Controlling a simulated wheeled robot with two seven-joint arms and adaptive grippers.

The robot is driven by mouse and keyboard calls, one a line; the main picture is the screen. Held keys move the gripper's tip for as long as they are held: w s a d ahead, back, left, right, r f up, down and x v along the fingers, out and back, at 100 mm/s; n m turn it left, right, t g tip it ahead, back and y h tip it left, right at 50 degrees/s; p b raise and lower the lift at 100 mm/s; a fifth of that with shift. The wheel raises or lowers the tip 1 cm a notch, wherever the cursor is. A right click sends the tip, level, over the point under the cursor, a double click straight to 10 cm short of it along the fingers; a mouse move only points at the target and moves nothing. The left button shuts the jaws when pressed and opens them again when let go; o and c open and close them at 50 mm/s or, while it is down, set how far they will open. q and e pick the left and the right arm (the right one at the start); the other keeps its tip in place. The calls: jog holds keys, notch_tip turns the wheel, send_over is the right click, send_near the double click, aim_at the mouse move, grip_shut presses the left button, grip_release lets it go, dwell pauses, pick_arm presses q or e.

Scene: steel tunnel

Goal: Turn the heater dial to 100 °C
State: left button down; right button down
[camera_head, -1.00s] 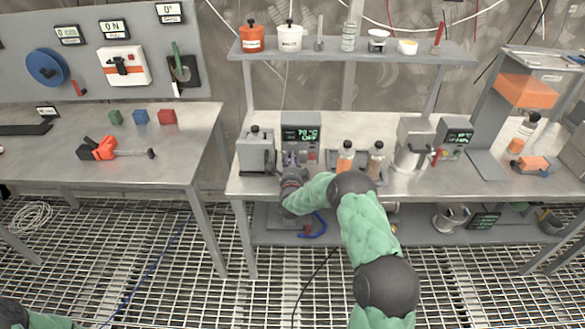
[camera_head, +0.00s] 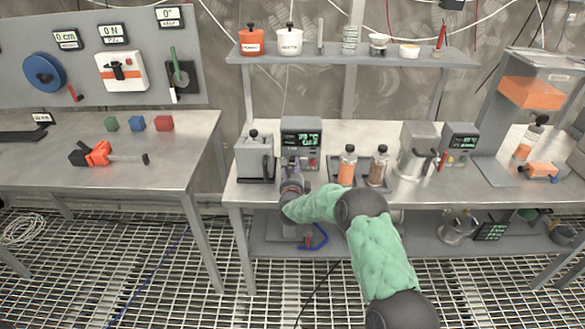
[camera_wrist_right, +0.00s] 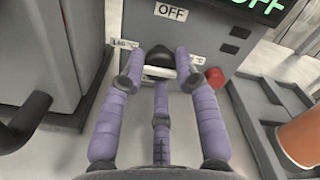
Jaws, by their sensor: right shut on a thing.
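The heater (camera_head: 301,136) is a grey box with a dark display of green digits, too small to read surely; it stands at the back of the middle bench. In the right wrist view its front panel (camera_wrist_right: 205,35) shows an OFF label above a black dial (camera_wrist_right: 160,60), and °C labels at the dial's left and right. My right gripper (camera_head: 292,168) reaches the heater's front; in the wrist view its purple fingers (camera_wrist_right: 159,72) are shut around the dial, whose lower part they partly hide. The dial's exact pointing is unclear. My left gripper is out of view.
A grey canister (camera_head: 255,157) with a black handle stands close left of the heater. A red button (camera_wrist_right: 215,77) is right of the dial. A tray with an orange bottle (camera_head: 347,165) and a brown bottle (camera_head: 377,167) is to the right. A shelf (camera_head: 352,60) hangs above.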

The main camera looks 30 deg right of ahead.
jog(key=shift+a, duration=0.1)
dwell(0.4)
jog(key=c, duration=0.9)
grip_release()
jog(key=shift+w, duration=0.1)
jog(key=v, duration=1.2)
